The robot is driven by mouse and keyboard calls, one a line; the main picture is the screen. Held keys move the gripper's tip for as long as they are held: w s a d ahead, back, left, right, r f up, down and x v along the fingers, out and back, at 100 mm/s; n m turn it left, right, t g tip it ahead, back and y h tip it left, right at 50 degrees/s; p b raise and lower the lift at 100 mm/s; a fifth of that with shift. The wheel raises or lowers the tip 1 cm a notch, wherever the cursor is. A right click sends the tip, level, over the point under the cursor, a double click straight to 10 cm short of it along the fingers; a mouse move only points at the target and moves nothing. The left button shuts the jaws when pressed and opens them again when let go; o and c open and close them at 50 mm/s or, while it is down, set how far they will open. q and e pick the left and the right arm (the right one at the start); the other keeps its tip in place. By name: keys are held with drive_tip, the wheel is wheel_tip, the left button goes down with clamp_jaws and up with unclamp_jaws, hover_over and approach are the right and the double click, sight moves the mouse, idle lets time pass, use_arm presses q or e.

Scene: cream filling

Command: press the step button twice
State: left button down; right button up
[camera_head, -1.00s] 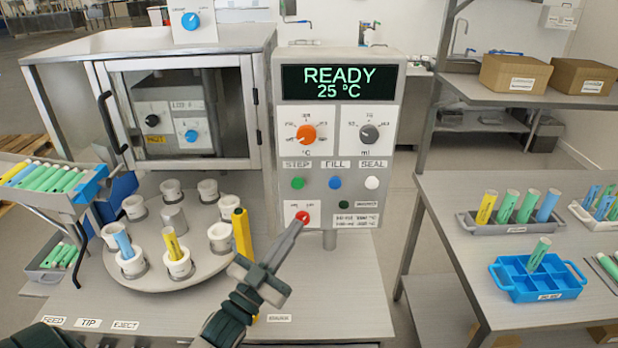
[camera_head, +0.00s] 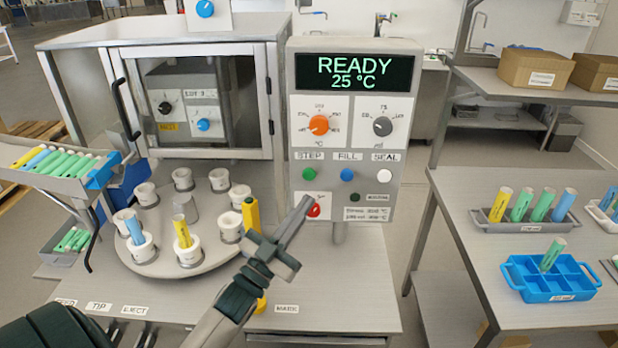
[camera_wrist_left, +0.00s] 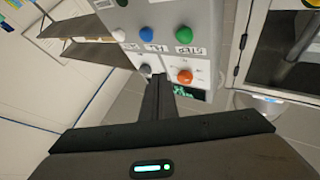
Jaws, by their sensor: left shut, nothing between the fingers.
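The step button is the green button (camera_head: 310,174) under the STEP label on the grey control panel (camera_head: 297,120). In the left wrist view, which is upside down, the green button (camera_wrist_left: 184,33) stands out above the fingers. My left gripper (camera_head: 304,203) is shut and empty. Its tip shows just below the green button in the head view, overlapping the red switch (camera_head: 314,211); I cannot tell how far it is from the panel. The display (camera_head: 350,72) reads READY 25 °C. My right gripper is not in view.
The blue button (camera_head: 347,174) and white button (camera_head: 393,174) sit beside the green one. The orange dial (camera_head: 319,125) is above. A carousel (camera_head: 160,262) with white cups and a yellow post (camera_head: 251,213) stand left of the panel. A side table (camera_head: 470,250) is at right.

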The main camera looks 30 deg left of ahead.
sight(309, 174)
use_arm(q)
drive_tip(key=w+a+b, duration=0.1)
drive_tip(key=w+a, duration=0.2)
drive_tip(key=w, duration=0.2)
drive_tip(key=shift+w+a, duration=0.25)
drive_tip(key=shift+w, duration=0.1)
drive_tip(key=shift+w+a, duration=0.1)
drive_tip(key=shift+w, duration=0.1)
idle(1.9)
drive_tip(key=shift+w+a, duration=0.15)
drive_tip(key=shift+w, duration=0.05)
drive_tip(key=shift+w+a+b, duration=0.3)
drive_tip(key=shift+w, duration=0.15)
idle(1.1)
drive_tip(key=shift+s+d, duration=0.1)
drive_tip(key=shift+s, duration=0.05)
drive_tip(key=shift+s+d+p, duration=0.4)
drive_tip(key=shift+s+d, duration=0.05)
drive_tip(key=shift+s, duration=0.25)
idle(0.4)
